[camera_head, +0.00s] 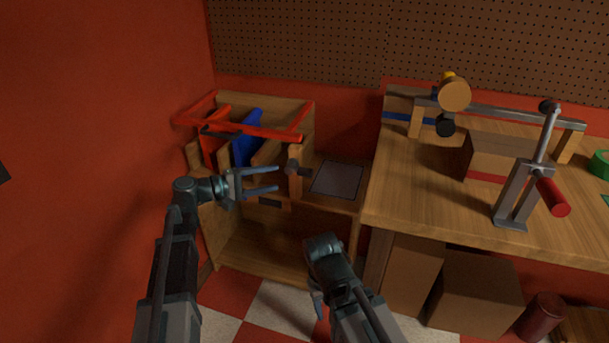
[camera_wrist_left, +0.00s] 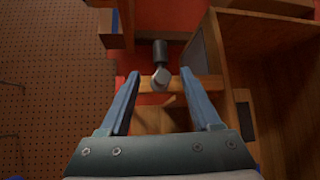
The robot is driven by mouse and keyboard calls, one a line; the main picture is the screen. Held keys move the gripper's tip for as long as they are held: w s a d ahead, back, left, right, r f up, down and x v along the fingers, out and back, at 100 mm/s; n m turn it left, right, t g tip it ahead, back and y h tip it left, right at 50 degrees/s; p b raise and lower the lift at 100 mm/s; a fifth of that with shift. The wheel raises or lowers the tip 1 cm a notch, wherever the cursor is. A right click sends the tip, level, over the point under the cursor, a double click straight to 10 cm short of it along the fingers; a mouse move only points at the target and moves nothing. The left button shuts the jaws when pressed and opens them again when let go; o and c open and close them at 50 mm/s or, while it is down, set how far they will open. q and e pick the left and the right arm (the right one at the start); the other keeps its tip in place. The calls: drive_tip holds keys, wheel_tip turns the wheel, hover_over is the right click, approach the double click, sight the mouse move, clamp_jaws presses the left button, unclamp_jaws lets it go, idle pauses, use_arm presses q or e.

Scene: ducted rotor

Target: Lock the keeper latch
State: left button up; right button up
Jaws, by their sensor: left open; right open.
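A small latch (camera_head: 297,168) with a dark grip sits on the front post of the wooden rack (camera_head: 240,225); I take it to be the keeper latch. My left gripper (camera_head: 277,180) is open, just left of the latch. In the left wrist view the latch's round grey hub (camera_wrist_left: 161,78) and dark grip (camera_wrist_left: 160,52) show between the spread fingers (camera_wrist_left: 160,84), with no visible contact. A red keeper frame (camera_head: 250,132) lies across the top of the rack, over the red and blue panels. My right gripper (camera_head: 318,300) is low in front of the rack, pointing down; its fingers are mostly hidden.
A grey pad (camera_head: 338,180) lies on the shelf right of the latch. The workbench (camera_head: 420,195) on the right carries a clamp with a red handle (camera_head: 553,196), a metal rail and a cardboard box (camera_head: 497,155). More boxes stand below. The red wall closes off the left.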

sight(300, 174)
use_arm(q)
drive_tip(key=b+x, duration=0.1)
drive_tip(key=x, duration=1.1)
drive_tip(key=shift+s, duration=0.15)
clamp_jaws()
idle(1.0)
